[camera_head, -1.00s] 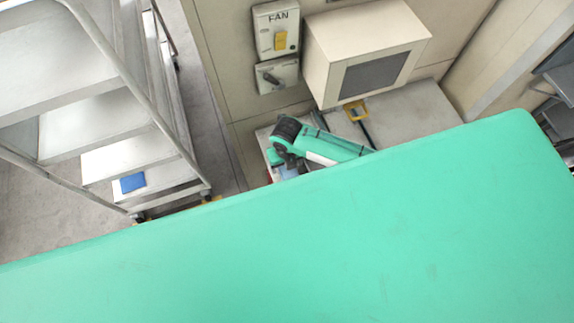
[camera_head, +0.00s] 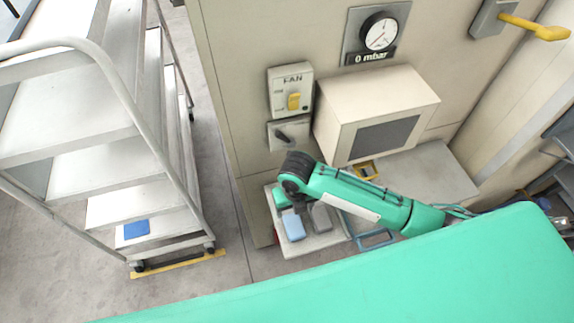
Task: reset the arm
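A green jointed arm (camera_head: 365,200) with a pale stripe reaches leftward from behind the large green surface (camera_head: 400,285) in front. It comes in from the right, so I take it for my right arm. Its dark end (camera_head: 298,172) hangs above a low light tray with a blue block (camera_head: 293,226) and a grey block (camera_head: 321,217). The dark end partly covers the tray's contents. I cannot make out fingertips or whether they touch anything. My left gripper is not in view.
A boxy housing (camera_head: 365,98) with a dark grille stands behind the arm. A fan switch (camera_head: 290,90), a gauge (camera_head: 380,35) and a yellow-handled lever (camera_head: 520,25) are on the wall panel. A shelf trolley (camera_head: 110,140) is at left. Floor (camera_head: 215,170) shows between trolley and panel.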

